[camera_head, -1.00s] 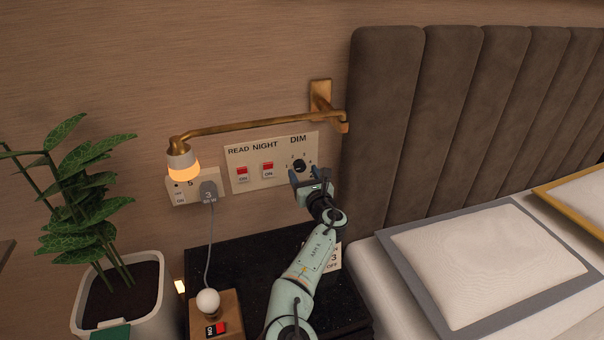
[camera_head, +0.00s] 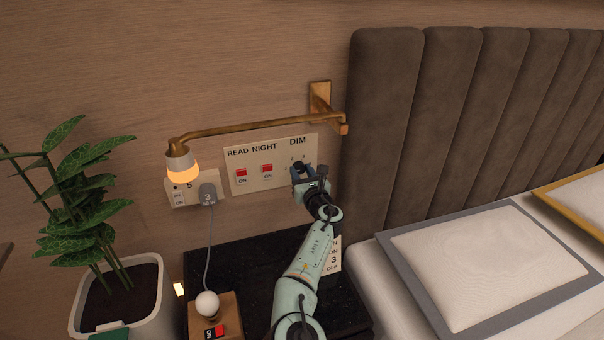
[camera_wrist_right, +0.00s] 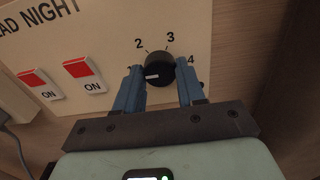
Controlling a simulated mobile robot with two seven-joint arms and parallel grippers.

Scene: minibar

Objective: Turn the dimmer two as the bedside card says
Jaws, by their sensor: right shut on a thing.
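The black dimmer knob (camera_wrist_right: 158,69) sits on the cream wall panel (camera_wrist_right: 105,30) under DIM. Its white mark points left, toward the 1, which a finger partly hides. The 2, 3 and 4 show around it. My right gripper (camera_wrist_right: 158,84) is shut on the knob, one blue finger on each side. In the head view the right gripper (camera_head: 300,170) covers most of the knob. The bedside card (camera_head: 333,259) stands on the black nightstand, partly hidden behind my right arm; a 3 and OFF are readable on its lower part. My left gripper is not in view.
Red READ (camera_head: 241,173) and NIGHT (camera_head: 267,169) switches sit left of the knob, both with ON below. A brass lamp arm (camera_head: 250,124) runs above the panel. A plug (camera_head: 208,193), a small bulb box (camera_head: 214,315), a plant (camera_head: 85,200) and the headboard (camera_head: 385,120) are nearby.

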